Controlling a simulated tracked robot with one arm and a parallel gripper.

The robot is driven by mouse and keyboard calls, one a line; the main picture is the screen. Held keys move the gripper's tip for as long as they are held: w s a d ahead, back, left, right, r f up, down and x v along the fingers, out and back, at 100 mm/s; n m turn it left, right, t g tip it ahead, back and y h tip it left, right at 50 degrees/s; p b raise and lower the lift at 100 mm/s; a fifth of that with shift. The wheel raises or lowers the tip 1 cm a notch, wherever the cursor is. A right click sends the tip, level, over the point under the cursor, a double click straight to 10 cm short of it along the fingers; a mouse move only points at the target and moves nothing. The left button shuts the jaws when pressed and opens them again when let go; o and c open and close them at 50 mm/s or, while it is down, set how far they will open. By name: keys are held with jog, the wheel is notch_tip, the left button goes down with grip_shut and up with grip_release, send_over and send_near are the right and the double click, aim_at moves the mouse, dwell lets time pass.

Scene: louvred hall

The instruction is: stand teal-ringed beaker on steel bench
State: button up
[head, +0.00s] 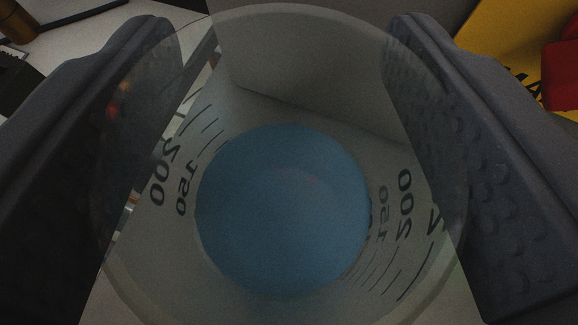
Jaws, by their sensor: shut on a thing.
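A clear beaker (398,245) fills the middle of the head view, and I look down into it through its round mouth. Dark marks with the numbers 150 and 200 run along its wall. A flat blue round surface (283,212) shows low inside it; I cannot tell if it is liquid or the base. No teal ring can be made out. My gripper (282,90) is shut on the beaker, one dark, bumpy finger on each side. I cannot make out the steel bench for certain; what lies under the beaker is mostly hidden.
A yellow thing with black marks (505,45) is at the top right, with a red object (561,75) by it at the edge. A brown cylinder (15,22) shows at the top left. A pale grey surface lies behind the beaker.

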aim_at(284, 140)
jog(key=shift+f, duration=2.2)
jog(key=shift+f, duration=0.1)
jog(key=o, duration=1.5)
jog(key=shift+s, duration=0.1)
jog(key=b+v, duration=0.1)
jog(key=v, duration=1.1)
